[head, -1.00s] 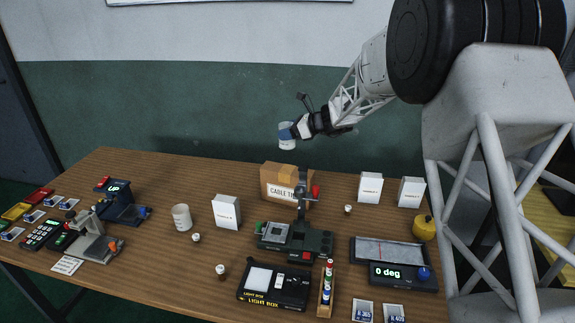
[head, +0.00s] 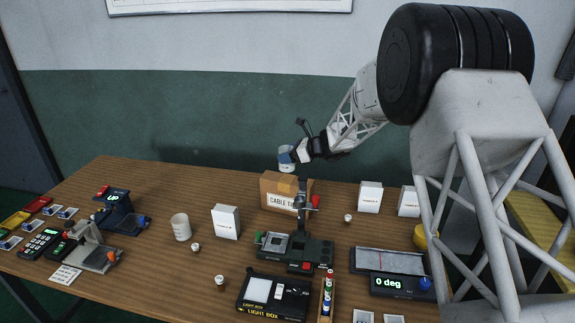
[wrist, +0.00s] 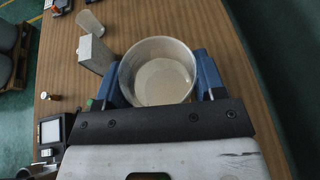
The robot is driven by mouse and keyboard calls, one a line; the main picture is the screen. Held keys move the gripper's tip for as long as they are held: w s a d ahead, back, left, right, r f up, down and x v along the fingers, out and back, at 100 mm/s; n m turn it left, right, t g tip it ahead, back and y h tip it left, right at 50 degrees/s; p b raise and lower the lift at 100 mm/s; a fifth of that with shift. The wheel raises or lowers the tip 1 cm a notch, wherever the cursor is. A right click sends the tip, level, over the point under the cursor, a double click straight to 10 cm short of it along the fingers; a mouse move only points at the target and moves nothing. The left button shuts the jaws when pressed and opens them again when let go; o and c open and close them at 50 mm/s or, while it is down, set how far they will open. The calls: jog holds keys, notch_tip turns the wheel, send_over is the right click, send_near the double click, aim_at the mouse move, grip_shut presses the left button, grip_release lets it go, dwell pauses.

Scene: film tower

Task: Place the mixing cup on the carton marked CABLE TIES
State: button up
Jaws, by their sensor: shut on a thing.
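The mixing cup, a pale open-topped cup (head: 287,166), is upright between the blue fingers of my gripper (head: 286,156). In the wrist view I look down into the empty-looking cup (wrist: 162,80), with the gripper (wrist: 160,76) shut on its sides. The brown carton marked CABLE TIES (head: 277,200) stands at the back middle of the table. The cup's base is right at or just over the carton's top in the head view; I cannot tell whether they touch. The cup and gripper hide the carton in the wrist view.
A second whitish cup (head: 181,228) and a white box (head: 226,222) stand left of the carton. A dark green device with a tall post (head: 299,248) is close in front. White boxes (head: 370,197) stand to the right. A light box (head: 270,296) lies nearer the front.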

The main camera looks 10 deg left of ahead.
jog(key=shift+f, duration=2.05)
jog(key=shift+f, duration=0.2)
jog(key=o, duration=1)
jog(key=shift+r, duration=0.2)
jog(key=v, duration=1.2)
jog(key=shift+f, duration=0.1)
